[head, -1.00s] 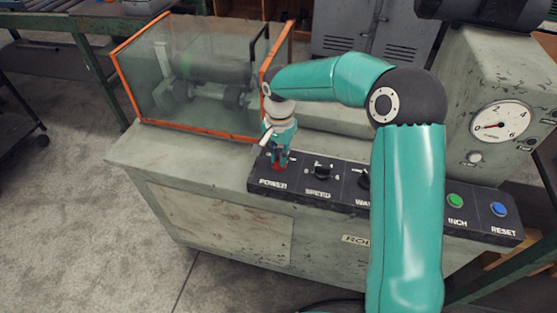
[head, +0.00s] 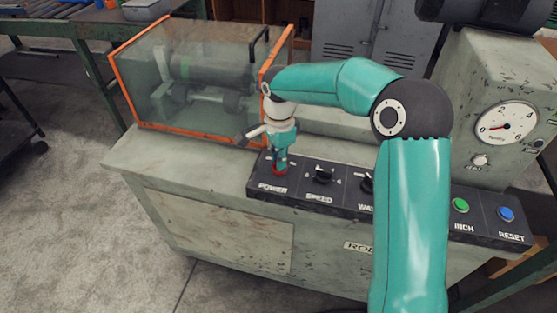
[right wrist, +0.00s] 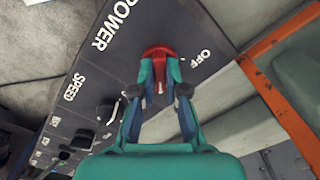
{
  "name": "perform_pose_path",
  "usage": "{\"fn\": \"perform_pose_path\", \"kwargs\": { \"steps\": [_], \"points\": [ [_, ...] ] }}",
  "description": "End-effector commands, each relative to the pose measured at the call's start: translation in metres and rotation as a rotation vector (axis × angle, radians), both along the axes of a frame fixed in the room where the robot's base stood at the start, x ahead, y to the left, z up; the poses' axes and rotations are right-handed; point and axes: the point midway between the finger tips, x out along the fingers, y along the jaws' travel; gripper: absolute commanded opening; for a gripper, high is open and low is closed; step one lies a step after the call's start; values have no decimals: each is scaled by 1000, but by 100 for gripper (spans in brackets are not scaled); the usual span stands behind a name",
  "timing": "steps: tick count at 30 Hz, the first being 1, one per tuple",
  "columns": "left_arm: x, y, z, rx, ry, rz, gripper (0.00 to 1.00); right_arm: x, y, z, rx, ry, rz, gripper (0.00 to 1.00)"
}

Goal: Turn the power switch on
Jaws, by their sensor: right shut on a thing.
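The red power switch (right wrist: 158,51) is a rotary knob on the dark control panel (right wrist: 118,62), between the POWER and OFF labels in the right wrist view. My right gripper (right wrist: 160,84) is shut on it, with one finger on each side. In the head view, the right gripper (head: 280,165) points down at the panel's left end, and a little of the red switch (head: 279,172) shows below the fingers. A pale mark shows between the fingers; I cannot tell which setting the switch points to. My left gripper is not in view.
The black SPEED knob (head: 323,175) is just right of the switch. Green (head: 460,205) and blue (head: 506,214) buttons sit farther right. An orange-framed clear guard (head: 195,75) stands behind the gripper. A pressure gauge (head: 505,122) is at right.

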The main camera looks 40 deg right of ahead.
Motion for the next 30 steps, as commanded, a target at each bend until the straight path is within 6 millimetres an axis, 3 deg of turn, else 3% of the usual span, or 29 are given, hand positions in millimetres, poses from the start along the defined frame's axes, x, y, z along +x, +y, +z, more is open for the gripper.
{"fn": "perform_pose_path", "kwargs": {
  "steps": [10,11,15,25,30],
  "points": [
    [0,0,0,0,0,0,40,1,-2,2,-3,-4,-6,0],
    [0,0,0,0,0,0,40,1,-2,2,-3,-4,-6,16],
    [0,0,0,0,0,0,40,0,-2,1,-2,-3,-5,38],
    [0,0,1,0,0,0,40,0,-1,2,-1,-2,-4,38],
    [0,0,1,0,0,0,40,1,-1,17,-1,-5,-4,38]
  ]
}}
